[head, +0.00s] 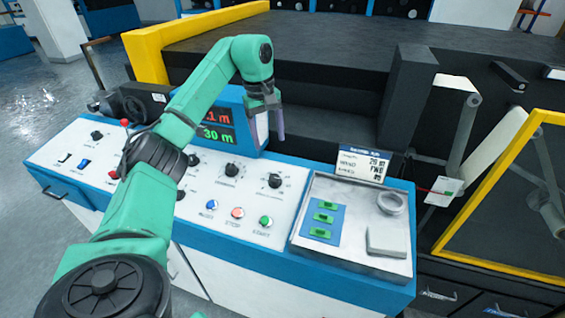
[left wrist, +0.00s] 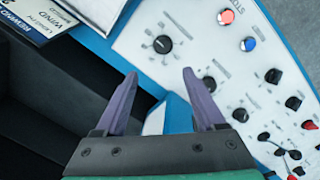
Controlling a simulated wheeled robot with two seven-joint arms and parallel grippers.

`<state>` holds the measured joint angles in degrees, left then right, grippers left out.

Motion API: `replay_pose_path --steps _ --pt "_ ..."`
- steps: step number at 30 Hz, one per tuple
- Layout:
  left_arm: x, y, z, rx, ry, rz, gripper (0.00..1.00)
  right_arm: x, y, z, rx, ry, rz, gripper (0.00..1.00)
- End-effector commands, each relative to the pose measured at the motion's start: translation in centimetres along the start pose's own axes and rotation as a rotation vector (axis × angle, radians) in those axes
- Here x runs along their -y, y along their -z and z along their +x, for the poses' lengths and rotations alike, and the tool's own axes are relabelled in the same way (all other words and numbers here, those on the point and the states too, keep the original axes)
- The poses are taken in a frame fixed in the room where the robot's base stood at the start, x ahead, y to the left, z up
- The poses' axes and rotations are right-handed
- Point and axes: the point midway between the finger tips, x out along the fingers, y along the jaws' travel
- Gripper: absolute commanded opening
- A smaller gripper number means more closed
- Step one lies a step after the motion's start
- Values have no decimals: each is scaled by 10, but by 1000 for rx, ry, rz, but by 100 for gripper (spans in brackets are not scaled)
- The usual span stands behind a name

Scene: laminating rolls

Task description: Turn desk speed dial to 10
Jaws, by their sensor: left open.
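The control desk (head: 130,181) has a white sloped panel with several black dials; their labels are too small to read, so I cannot tell for sure which is the speed dial. One black dial (head: 274,181) with a ring of scale marks sits near the panel's right end; a similar dial (head: 231,170) is left of it. In the left wrist view a scaled dial (left wrist: 162,44) lies beyond the fingertips, with another dial (left wrist: 209,83) partly behind the right finger. My left gripper (head: 268,140) is open and empty, above the desk's back beside the display; its purple fingers (left wrist: 160,73) point toward the panel.
The display (head: 218,133) with red and green digits stands at the desk's back, close to my left gripper. Blue, red and green buttons (head: 238,213) line the front. A tray (head: 323,258) with green pieces and a tape roll (head: 390,203) is on the right.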

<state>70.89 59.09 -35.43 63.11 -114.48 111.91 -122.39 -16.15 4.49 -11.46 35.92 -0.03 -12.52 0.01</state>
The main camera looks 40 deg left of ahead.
Motion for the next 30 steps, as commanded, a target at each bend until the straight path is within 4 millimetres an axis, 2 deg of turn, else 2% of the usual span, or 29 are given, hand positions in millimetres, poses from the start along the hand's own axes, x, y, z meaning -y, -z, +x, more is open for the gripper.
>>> replay_pose_path --steps 5,9,12,18,22,30 --pt "0 0 19 2 3 0 72 1 -2 -1 3 1 0 50" --pt "1 -1 53 4 6 0 72 4 -24 -7 38 5 1 50" --pt "0 -1 79 5 4 0 72 4 -32 -14 53 5 0 50" --pt "-1 -1 125 4 0 0 72 1 -19 -25 34 2 0 50" --pt "-1 -1 141 2 -1 -1 72 -1 -6 -27 14 0 -1 50" --pt "0 0 146 0 -2 0 72 0 -12 -26 22 1 0 50"
